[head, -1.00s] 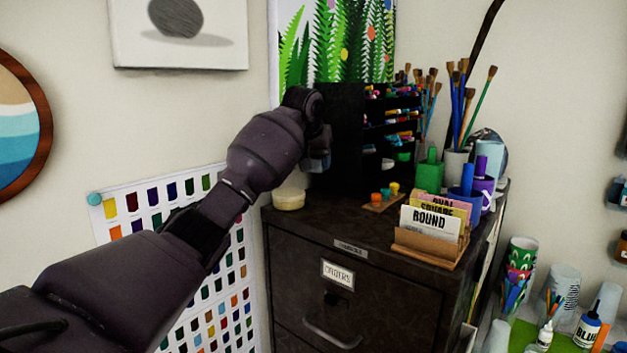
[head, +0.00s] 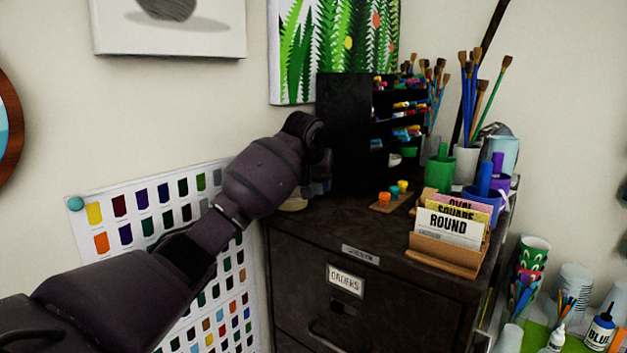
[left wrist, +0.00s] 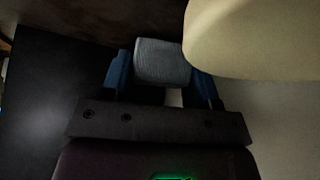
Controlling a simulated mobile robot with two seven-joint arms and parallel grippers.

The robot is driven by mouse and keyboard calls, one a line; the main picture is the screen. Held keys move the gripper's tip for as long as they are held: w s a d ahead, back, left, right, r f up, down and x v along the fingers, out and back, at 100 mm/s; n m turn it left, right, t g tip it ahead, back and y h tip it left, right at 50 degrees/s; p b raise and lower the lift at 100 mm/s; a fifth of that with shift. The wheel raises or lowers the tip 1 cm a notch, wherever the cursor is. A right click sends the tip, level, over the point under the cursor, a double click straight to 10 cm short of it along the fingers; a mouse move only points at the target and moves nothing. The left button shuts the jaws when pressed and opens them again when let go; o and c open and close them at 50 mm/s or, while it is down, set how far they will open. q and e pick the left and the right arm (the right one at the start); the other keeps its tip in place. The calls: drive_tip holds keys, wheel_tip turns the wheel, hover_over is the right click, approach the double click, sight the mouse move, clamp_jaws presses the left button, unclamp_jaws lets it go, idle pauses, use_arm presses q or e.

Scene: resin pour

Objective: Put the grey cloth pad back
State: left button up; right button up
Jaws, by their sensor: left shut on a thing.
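In the left wrist view, the grey cloth pad (left wrist: 162,62) is between the two blue fingertips of my left gripper (left wrist: 163,75), which is shut on it. In the head view, my left gripper (head: 319,180) is low over the back left corner of the dark cabinet (head: 290,225), beside the black marker rack. The pad cannot be made out there. I cannot tell whether the pad touches the cabinet top. My right gripper is not in view.
A cream tub (head: 292,204) is close to my left gripper, partly hidden by it; it also shows large in the left wrist view (left wrist: 255,40). The black marker rack (head: 345,140) stands just right. A card holder (head: 445,252) sits in front.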

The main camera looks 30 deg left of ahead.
use_arm(q)
drive_tip(key=shift+w+f, duration=0.1)
drive_tip(key=shift+w, duration=0.05)
drive_tip(key=shift+s+d, duration=0.2)
drive_tip(key=shift+d, duration=0.05)
drive_tip(key=o, duration=0.8)
drive_tip(key=shift+w+a, duration=0.1)
drive_tip(key=shift+s+r, duration=0.2)
drive_tip(key=shift+r, duration=0.25)
drive_tip(key=b+v, duration=0.2)
drive_tip(key=v, duration=0.9)
drive_tip(key=shift+s, duration=0.2)
